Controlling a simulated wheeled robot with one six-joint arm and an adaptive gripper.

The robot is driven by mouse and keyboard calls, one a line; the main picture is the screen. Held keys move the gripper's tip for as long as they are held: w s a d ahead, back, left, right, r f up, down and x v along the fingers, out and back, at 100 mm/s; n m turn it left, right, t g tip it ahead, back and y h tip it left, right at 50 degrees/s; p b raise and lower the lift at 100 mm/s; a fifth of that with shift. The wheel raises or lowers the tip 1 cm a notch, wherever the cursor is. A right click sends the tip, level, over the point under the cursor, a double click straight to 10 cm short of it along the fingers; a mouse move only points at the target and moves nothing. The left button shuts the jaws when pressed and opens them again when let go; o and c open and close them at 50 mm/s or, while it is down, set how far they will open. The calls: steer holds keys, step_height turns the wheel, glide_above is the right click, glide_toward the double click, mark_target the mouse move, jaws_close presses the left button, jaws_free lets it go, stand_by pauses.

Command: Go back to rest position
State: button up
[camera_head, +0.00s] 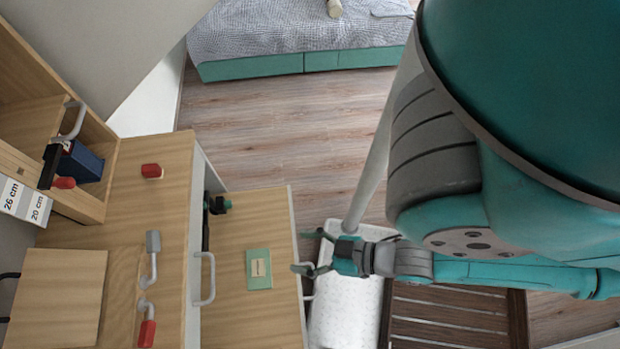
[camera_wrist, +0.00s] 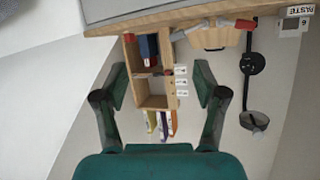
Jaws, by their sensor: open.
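My gripper (camera_head: 304,252) is open with nothing between its fingers. In the head view it is beside the right edge of a light-wood drawer (camera_head: 225,325) that stands out from the desk, close to a pale handle (camera_head: 309,290) there. I cannot tell whether a finger touches the handle. My arm reaches in from the right. In the wrist view the two green fingers (camera_wrist: 160,88) are spread wide, with a wooden shelf unit (camera_wrist: 150,101) seen between them in the distance.
A green book (camera_head: 259,269) lies in the drawer. The desk (camera_head: 115,215) at left holds red-ended and grey-handled items. A white padded seat (camera_head: 345,318) and a dark slatted wooden piece (camera_head: 450,312) are below my arm. Open floor (camera_head: 270,140) extends to the bed (camera_head: 300,35).

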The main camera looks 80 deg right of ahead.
steer(key=shift+n+t, duration=0.6)
steer(key=shift+t, duration=0.1)
steer(key=r, duration=0.4)
steer(key=s+r, duration=0.1)
steer(key=shift+r, duration=0.4)
